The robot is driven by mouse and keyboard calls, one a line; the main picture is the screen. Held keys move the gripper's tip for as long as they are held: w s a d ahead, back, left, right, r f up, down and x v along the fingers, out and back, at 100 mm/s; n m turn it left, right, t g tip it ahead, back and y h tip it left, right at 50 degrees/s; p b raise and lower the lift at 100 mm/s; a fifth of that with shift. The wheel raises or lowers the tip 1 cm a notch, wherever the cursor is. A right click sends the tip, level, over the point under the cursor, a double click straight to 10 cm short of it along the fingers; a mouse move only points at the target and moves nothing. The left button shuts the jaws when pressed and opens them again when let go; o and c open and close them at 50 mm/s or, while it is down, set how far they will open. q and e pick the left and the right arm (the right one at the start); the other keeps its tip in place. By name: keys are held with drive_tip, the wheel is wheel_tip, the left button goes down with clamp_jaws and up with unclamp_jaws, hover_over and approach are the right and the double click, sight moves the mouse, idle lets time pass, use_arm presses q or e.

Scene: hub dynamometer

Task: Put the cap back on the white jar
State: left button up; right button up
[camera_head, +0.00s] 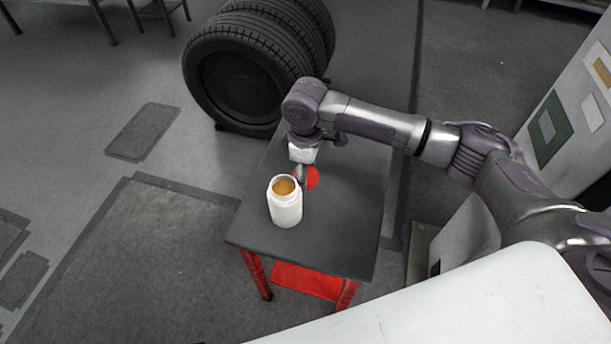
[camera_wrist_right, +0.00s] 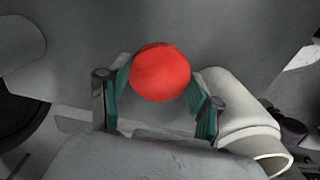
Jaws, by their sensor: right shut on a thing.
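The white jar (camera_head: 286,209) stands upright and open on the dark table top, with orange-brown contents showing in its mouth. The red cap (camera_head: 313,178) is just behind and to the right of the jar, apart from it. My right gripper (camera_head: 302,172) points down behind the jar and is shut on the cap. In the right wrist view the red cap (camera_wrist_right: 160,72) sits between the green-padded fingers, and the white jar (camera_wrist_right: 245,115) shows at the right. Whether the cap touches the table is hard to tell. My left gripper is not in view.
The small table (camera_head: 345,225) has a dark top and red legs, with free room right of the jar. Tyres (camera_head: 240,75) stand on the floor behind it. A pale panel (camera_head: 575,110) is at the far right.

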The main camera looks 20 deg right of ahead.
drive_tip(key=w+a, duration=0.1)
drive_tip(key=a, duration=0.1)
drive_tip(key=w+a, duration=0.3)
drive_tip(key=a, duration=0.2)
drive_tip(key=shift+w, duration=0.25)
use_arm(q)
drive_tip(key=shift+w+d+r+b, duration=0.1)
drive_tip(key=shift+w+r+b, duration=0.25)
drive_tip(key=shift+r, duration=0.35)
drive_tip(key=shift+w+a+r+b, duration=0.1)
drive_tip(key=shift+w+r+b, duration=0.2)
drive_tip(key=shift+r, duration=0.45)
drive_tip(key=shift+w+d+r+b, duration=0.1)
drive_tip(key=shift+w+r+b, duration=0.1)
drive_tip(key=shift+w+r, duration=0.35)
use_arm(e)
drive_tip(key=w+a, duration=0.5)
drive_tip(key=a, duration=0.3)
drive_tip(key=shift+w, duration=0.3)
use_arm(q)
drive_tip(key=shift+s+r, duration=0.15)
